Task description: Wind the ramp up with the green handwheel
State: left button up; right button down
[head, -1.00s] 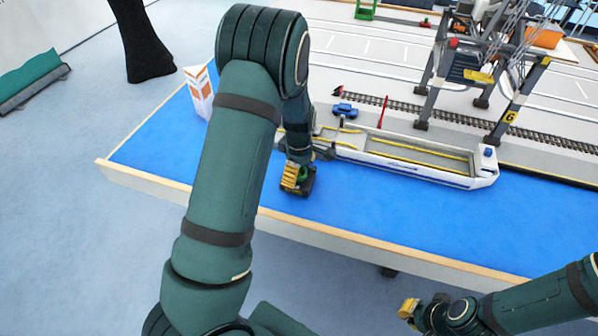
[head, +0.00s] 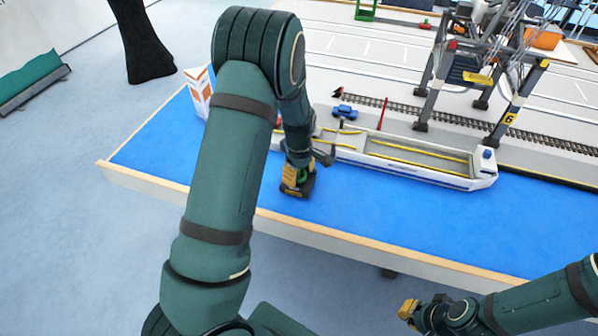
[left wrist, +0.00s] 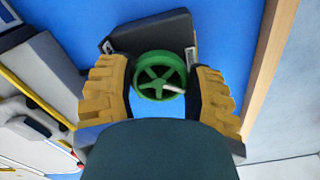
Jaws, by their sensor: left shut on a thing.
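The green handwheel (left wrist: 160,75) is spoked, with a pale handle, and sits on a dark block (left wrist: 165,38) on the blue surface. My left gripper (left wrist: 157,80) has its yellow fingers on both sides of the wheel and is shut on it. In the head view, my left gripper (head: 296,180) is near the table's front edge, and only a bit of green shows between its fingers. The white ship (head: 430,165) lies behind it; its left end is partly hidden by my arm, and I cannot make out the ramp clearly. My right gripper (head: 408,309) is low at right, away from the table; its opening is unclear.
A gantry crane (head: 480,75) stands over the track behind the ship. A blue car (head: 345,111) and a red post (head: 383,112) are on the quay. An orange-and-white box (head: 198,88) stands at the left.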

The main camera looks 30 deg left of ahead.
pick_arm(q)
jog(key=m, duration=0.4)
jog(key=shift+m+p, duration=0.3)
jog(key=m, duration=0.5)
jog(key=shift+s+a, duration=0.1)
jog(key=m, duration=1)
jog(key=shift+a+p, duration=0.15)
jog(key=shift+p, duration=0.15)
jog(key=m, duration=0.4)
jog(key=shift+p, duration=0.3)
jog(key=m+p, duration=0.1)
jog(key=m, duration=0.2)
jog(key=shift+a+r+m, duration=0.1)
jog(key=shift+m, duration=0.3)
jog(key=m+p, duration=0.1)
jog(key=m, duration=0.3)
jog(key=shift+p, duration=0.3)
jog(key=shift+w+m+p, duration=0.2)
jog(key=shift+m+p, duration=0.8)
jog(key=shift+m, duration=1.8)
